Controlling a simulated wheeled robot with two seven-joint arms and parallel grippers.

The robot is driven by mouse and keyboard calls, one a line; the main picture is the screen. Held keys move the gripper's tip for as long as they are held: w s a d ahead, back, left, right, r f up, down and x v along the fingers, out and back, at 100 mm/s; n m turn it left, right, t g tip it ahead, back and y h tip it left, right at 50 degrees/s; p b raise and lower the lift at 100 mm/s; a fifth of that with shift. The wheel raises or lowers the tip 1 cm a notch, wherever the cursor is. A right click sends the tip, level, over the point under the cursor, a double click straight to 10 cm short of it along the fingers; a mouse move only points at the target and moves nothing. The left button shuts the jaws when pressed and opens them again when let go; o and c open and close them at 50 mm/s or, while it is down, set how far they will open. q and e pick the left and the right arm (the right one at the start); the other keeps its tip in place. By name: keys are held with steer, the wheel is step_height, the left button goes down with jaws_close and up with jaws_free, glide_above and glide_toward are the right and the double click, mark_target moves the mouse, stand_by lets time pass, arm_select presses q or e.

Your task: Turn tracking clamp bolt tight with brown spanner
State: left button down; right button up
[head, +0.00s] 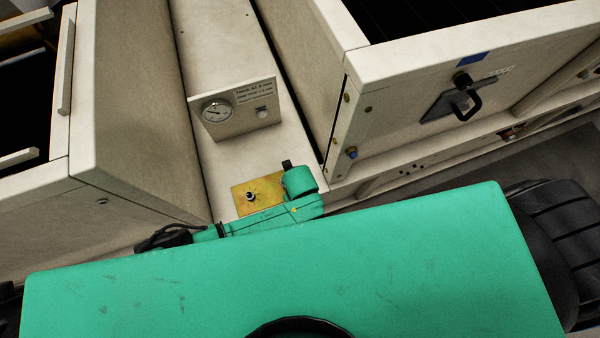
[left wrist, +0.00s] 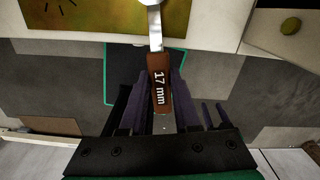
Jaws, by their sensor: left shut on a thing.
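The brown spanner (left wrist: 160,92), marked 17 mm, is held by its handle in my left gripper (left wrist: 161,100), which is shut on it in the left wrist view. Its metal shank runs up to a head cut off by the top edge. The clamp bolt (head: 250,196) stands on a yellow plate (head: 241,207) with radial marks in the head view. The plate (left wrist: 95,25) also shows in the left wrist view, beside the shank. Whether the spanner head touches the bolt cannot be seen. In the head view my green left arm lies by the plate; the spanner cannot be made out there. My right gripper is out of view.
A small panel with a dial gauge (head: 217,112) stands behind the plate. Pale hopper walls (head: 135,110) rise at left and right of this narrow strip. The right hopper has a black handle (head: 466,101). A black tyre (head: 560,225) is at far right.

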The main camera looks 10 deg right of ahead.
arm_select(q)
steer(key=shift+r+p, duration=0.1)
steer(key=shift+p, duration=0.25)
steer(key=shift+f, duration=0.2)
stand_by(0.4)
steer(key=shift+f+b, duration=0.25)
steer(key=shift+b, duration=0.15)
steer(key=shift+a+r+m+p, duration=0.15)
steer(key=shift+a+m+p, duration=0.35)
steer(key=shift+p, duration=0.05)
steer(key=shift+s+a+m+p, duration=0.2)
steer(key=shift+a+m+p, duration=0.25)
steer(key=shift+a+m, duration=0.65)
steer(key=shift+d, duration=0.1)
